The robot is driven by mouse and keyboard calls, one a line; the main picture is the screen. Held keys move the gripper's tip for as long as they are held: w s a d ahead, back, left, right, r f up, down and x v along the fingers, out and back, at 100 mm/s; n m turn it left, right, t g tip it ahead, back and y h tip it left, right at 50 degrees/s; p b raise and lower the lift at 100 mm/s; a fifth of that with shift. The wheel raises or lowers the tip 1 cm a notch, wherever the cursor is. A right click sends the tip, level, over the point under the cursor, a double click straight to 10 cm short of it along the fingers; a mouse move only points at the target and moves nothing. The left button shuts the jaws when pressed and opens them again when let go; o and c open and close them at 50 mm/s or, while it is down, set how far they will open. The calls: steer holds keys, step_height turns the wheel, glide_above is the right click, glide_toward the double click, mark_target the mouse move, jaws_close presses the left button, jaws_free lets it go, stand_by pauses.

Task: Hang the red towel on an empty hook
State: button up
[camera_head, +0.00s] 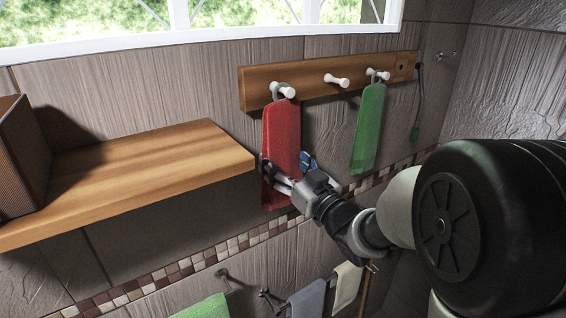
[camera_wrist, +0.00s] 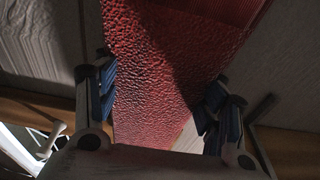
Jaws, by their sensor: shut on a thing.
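The red towel (camera_head: 281,135) hangs long side down at the left peg (camera_head: 287,92) of the wooden hook rail. Its grey loop shows at that peg and seems to be around it. My gripper (camera_head: 284,170) is shut on the lower part of the red towel, one finger at each side edge. In the wrist view the red towel (camera_wrist: 155,75) runs between the two blue-padded fingers. The middle peg (camera_head: 337,80) is bare. A green towel (camera_head: 368,128) hangs by its loop from the right peg (camera_head: 378,74).
A wooden shelf (camera_head: 150,165) juts out to the left of the red towel, with a brown box (camera_head: 22,155) on it. Lower hooks carry green (camera_head: 203,307), grey-blue (camera_head: 307,299) and cream (camera_head: 346,285) cloths. A dark cord (camera_head: 417,100) hangs right of the rail (camera_head: 310,85).

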steer(key=o, duration=1.2)
steer(key=shift+s, duration=0.1)
steer(key=v, duration=1.2)
steer(key=s+d+f+m+g+h+b, duration=0.2)
steer(key=d+f+h+b, duration=0.35)
steer(key=f+b, duration=0.2)
steer(key=s+d+f+m+g+h+b, duration=0.1)
steer(key=s+d+f+m+h+b, duration=0.2)
steer(key=f+h+b, duration=0.5)
steer(key=s+f+g+b, duration=0.3)
steer(key=s+f, duration=0.3)
steer(key=s, duration=0.1)
steer(key=s+f+m+g+y+b, duration=0.1)
steer(key=s+f+g+b, duration=0.2)
steer(key=s+f, duration=0.3)
steer(key=s+a+f+g+y+b, duration=0.1)
steer(key=s+f+g+b, duration=0.1)
steer(key=s+f+b, duration=0.2)
steer(key=shift+s+a+f+m+g+y, duration=0.15)
steer(key=shift+s+f, duration=0.25)
steer(key=shift+s, duration=0.35)
steer(key=shift+s+d+f+m+g, duration=0.1)
steer(key=shift+s+f, duration=0.25)
steer(key=shift+s, duration=0.4)
steer(key=shift+s+a+f+m+g+y, duration=0.15)
steer(key=shift+s+f, duration=0.25)
steer(key=shift+s, duration=0.3)
